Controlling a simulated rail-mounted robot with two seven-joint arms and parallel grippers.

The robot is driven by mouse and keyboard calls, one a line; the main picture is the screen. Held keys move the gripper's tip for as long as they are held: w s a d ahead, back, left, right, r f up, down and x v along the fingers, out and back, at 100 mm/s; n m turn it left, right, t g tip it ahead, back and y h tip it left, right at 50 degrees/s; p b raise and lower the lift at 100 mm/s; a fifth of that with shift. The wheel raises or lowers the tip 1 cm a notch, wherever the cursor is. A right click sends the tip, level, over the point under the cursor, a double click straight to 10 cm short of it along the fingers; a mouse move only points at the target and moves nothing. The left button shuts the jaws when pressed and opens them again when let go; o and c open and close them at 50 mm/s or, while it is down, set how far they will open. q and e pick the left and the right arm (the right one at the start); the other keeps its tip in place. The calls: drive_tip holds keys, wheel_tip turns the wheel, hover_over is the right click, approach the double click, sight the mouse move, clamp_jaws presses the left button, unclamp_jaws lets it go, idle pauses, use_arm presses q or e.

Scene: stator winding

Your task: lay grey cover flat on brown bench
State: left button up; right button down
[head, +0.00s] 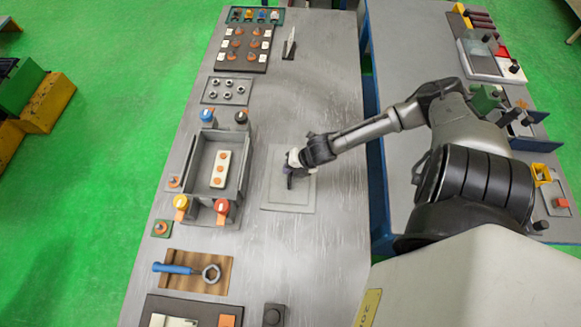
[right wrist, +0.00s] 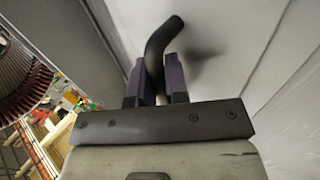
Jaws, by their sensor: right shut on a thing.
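The grey cover (head: 290,197) is a thin, pale square plate at the middle of the grey bench top (head: 310,245) in the head view. It looks level, but I cannot tell whether it touches the bench. My right gripper (head: 291,178) is above the cover, hiding part of it. In the right wrist view, my right gripper (right wrist: 155,88) is shut on a black curved handle (right wrist: 160,40) over a pale flat surface. I cannot see where the handle joins the cover. My left gripper is not in view. No brown bench top shows; the bench looks grey.
A grey open box (head: 193,165) with coloured posts stands left of the cover. A brown mat (head: 190,284) with a blue-handled tool lies nearer. A black board (head: 240,47) lies farther back. Bare bench surrounds the cover on its near and far sides.

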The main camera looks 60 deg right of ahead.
drive_tip(key=c, duration=1.6)
unclamp_jaws()
drive_tip(key=shift+f, duration=0.15)
drive_tip(key=o, duration=0.5)
drive_tip(key=shift+r, duration=0.25)
drive_tip(key=shift+s+d+r, duration=0.15)
drive_tip(key=shift+s+r, duration=0.05)
drive_tip(key=shift+r, duration=0.05)
drive_tip(key=p+v, duration=0.3)
drive_tip(key=v, duration=0.7)
drive_tip(key=s+a+r+m+g, duration=0.1)
drive_tip(key=s+a+m, duration=0.1)
drive_tip(key=a+m, duration=0.4)
drive_tip(key=s+a+r+m+g+h, duration=0.1)
drive_tip(key=s+a+m, duration=0.1)
drive_tip(key=a+m, duration=0.5)
drive_tip(key=s+a+r+m+h+p, duration=0.1)
drive_tip(key=s+a+r+m, duration=0.1)
drive_tip(key=a+m, duration=0.5)
drive_tip(key=shift+s+g, duration=0.15)
drive_tip(key=shift+g, duration=0.25)
